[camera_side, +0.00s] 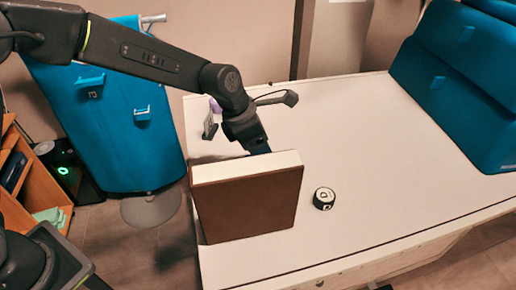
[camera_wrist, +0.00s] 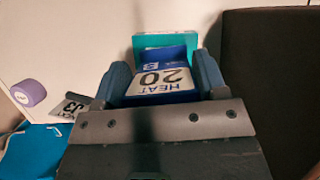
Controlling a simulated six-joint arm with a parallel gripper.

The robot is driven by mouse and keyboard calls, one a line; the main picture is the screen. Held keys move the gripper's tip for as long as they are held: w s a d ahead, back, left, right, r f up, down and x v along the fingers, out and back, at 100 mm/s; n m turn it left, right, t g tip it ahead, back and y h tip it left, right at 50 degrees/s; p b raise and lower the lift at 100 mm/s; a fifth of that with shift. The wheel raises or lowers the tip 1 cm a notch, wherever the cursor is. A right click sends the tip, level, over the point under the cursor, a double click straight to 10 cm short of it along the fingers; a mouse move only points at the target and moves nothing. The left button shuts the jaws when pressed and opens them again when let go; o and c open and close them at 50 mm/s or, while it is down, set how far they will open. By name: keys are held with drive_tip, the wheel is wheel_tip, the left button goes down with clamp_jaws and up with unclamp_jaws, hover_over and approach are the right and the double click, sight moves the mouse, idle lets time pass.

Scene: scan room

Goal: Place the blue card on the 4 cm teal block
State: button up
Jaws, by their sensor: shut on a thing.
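My gripper (camera_side: 259,146) reaches down behind a brown panel, which hides its fingertips in the side view. In the wrist view my gripper (camera_wrist: 163,72) is shut on the blue card (camera_wrist: 180,53), which has a white face marked "HEAT 20". The teal block (camera_wrist: 150,41) shows just beyond the card's far edge, partly covered by it. I cannot tell whether card and block touch. The card and block are hidden in the side view.
The tall brown panel (camera_side: 248,208) stands close beside my gripper; it is the dark wall (camera_wrist: 270,80) in the wrist view. A purple roll (camera_wrist: 29,92) and a grey card marked "33" (camera_wrist: 72,107) are left.

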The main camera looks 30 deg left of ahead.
drive_tip(key=shift+f, duration=1.15)
drive_tip(key=shift+f, duration=0.2)
drive_tip(key=o, duration=1)
drive_tip(key=shift+c, duration=0.2)
drive_tip(key=v, duration=1.2)
drive_tip(key=shift+r, duration=0.2)
